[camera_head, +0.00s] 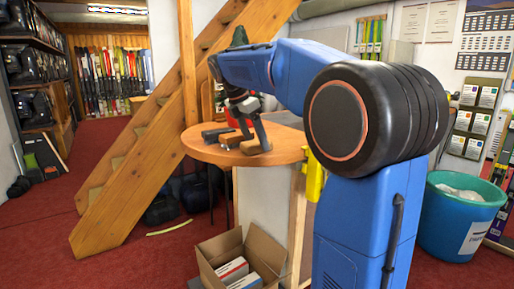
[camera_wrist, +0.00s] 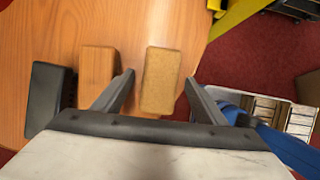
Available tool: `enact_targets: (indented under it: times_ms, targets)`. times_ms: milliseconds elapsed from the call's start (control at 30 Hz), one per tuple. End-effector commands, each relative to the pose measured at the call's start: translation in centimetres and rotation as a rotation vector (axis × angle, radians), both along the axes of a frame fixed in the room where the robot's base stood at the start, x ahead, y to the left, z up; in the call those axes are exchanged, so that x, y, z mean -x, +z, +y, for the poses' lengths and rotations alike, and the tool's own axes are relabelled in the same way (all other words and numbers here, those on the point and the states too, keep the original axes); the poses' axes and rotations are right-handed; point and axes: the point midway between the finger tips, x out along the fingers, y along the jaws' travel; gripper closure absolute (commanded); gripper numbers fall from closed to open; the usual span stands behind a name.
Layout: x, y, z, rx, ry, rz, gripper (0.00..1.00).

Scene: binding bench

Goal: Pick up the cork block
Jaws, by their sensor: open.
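The cork block (camera_wrist: 160,80), tan and speckled, lies on the round wooden table (camera_wrist: 95,22) in the wrist view. My gripper (camera_wrist: 159,79) is open, with one finger on either side of the cork block and a visible gap to each. In the head view, the cork block (camera_head: 251,147) is small and partly hidden by my gripper (camera_head: 256,137), which points down over it near the table's right side. I cannot tell how far down the fingertips reach.
A smooth wooden block (camera_wrist: 97,74) lies just left of my left finger, and a black block (camera_wrist: 47,94) lies beyond it. The table edge is close on the right. An open cardboard box (camera_head: 240,258) stands on the floor below.

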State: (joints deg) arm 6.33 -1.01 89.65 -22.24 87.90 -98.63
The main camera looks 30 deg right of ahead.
Motion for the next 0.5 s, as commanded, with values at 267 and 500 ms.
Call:
enact_targets:
  times_ms: [267, 500]
  targets:
    - [0.01, -0.24, 0.00, 0.000, 0.000, 0.000, 0.34]
    - [0.01, -0.25, 0.00, 0.000, 0.000, 0.000, 0.44]
